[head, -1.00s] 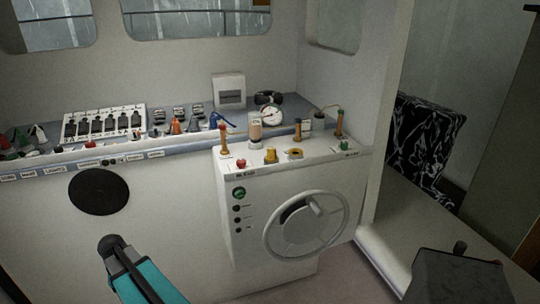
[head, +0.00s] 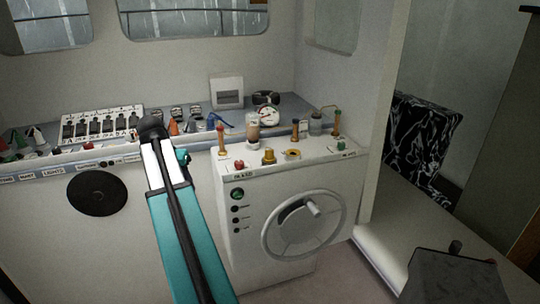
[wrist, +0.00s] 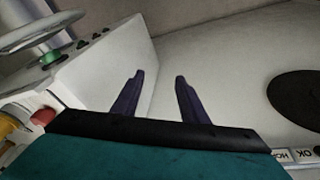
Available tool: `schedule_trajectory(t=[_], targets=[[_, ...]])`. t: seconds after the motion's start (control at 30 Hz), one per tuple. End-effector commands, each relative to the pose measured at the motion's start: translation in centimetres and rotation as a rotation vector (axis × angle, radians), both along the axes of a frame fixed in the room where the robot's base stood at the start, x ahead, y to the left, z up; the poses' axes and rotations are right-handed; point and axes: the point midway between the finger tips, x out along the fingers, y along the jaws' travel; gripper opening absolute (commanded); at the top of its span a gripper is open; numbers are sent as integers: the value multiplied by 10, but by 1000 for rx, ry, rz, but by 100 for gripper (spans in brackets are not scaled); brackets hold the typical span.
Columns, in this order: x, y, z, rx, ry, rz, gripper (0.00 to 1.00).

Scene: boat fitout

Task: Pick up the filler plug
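A brass-yellow plug-like piece (head: 269,157) stands on top of the white console (head: 300,203), beside a yellow ring with a dark centre (head: 292,154). It looks like the filler plug, but it is too small to be sure. In the wrist view, my gripper (wrist: 158,82) has its two dark purple fingers apart, with nothing between them. They are in front of the white panel, away from the pieces on the console. A yellow-orange piece (wrist: 14,124) is cut off at the left edge of the wrist view. My arm hides my fingers in the head view.
A red knob (head: 239,165) and upright wooden-handled levers stand on the console, with a grey wheel (head: 303,224) on its front. A gauge (head: 266,115), a jar (head: 253,128) and a switch panel (head: 101,126) are behind. A black disc (head: 97,194) is on the left panel.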

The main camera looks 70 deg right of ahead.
Motion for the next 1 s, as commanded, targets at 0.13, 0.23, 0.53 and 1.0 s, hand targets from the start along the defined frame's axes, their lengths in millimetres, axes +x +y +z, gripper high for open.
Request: schedule_trajectory(t=[0.13,0.23,0.53,1.0], targets=[[-42,-44,55,-38,-24,-154,40],[-76,-70,89,-59,-36,-265,40],[-180,-118,182,-123,-67,-574,40],[-224,-127,218,-148,-81,-699,40]])
